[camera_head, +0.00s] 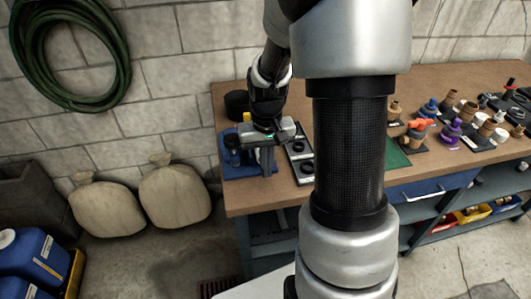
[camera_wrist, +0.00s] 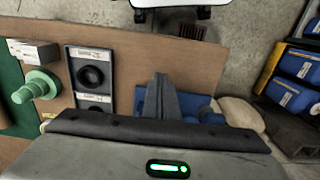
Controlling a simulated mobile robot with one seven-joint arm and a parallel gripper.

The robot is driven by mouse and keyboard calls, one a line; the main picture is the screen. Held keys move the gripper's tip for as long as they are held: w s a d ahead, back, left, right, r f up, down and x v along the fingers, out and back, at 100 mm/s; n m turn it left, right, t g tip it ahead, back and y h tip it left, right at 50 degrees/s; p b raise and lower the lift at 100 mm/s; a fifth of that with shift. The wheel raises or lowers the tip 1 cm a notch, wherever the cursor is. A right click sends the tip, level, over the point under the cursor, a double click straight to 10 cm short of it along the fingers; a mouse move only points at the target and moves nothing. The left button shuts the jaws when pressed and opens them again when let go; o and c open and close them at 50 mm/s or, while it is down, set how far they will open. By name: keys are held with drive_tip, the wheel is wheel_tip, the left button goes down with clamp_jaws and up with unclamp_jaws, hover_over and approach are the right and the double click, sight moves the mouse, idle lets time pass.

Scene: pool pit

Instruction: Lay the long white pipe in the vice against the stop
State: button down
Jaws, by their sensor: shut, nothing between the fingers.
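My gripper (camera_head: 268,160) is over the left end of the wooden workbench, pointing down, with its fingers together and nothing between them. In the wrist view its closed grey fingers (camera_wrist: 160,90) stand in front of a blue object. This blue object (camera_head: 236,168), which seems to be the vice, sits at the bench's left end. It also shows in the wrist view (camera_wrist: 205,113), partly hidden by the fingers. Its jaws and stop cannot be made out. I cannot make out a long white pipe in either view; my arm covers the middle of the bench in the head view.
A dark tray with round black holes (camera_wrist: 90,75) lies beside the gripper. A pale green fitting (camera_wrist: 36,86) is farther along the bench. Several fittings and valves (camera_head: 452,130) crowd the bench's right part. Sacks (camera_head: 174,193) and blue canisters (camera_head: 32,252) stand on the floor.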

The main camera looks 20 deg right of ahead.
drive_tip(key=shift+w+d+f, duration=0.15)
drive_tip(key=shift+w+d, duration=0.05)
drive_tip(key=shift+w, duration=0.8)
drive_tip(key=shift+w+d+f, duration=0.1)
drive_tip(key=shift+w+d, duration=0.1)
drive_tip(key=shift+w, duration=0.75)
drive_tip(key=shift+w+r, duration=0.1)
drive_tip(key=shift+w, duration=0.2)
drive_tip(key=shift+w+d, duration=0.2)
drive_tip(key=shift+w, duration=0.4)
drive_tip(key=shift+s, duration=0.15)
drive_tip(key=shift+p, duration=0.3)
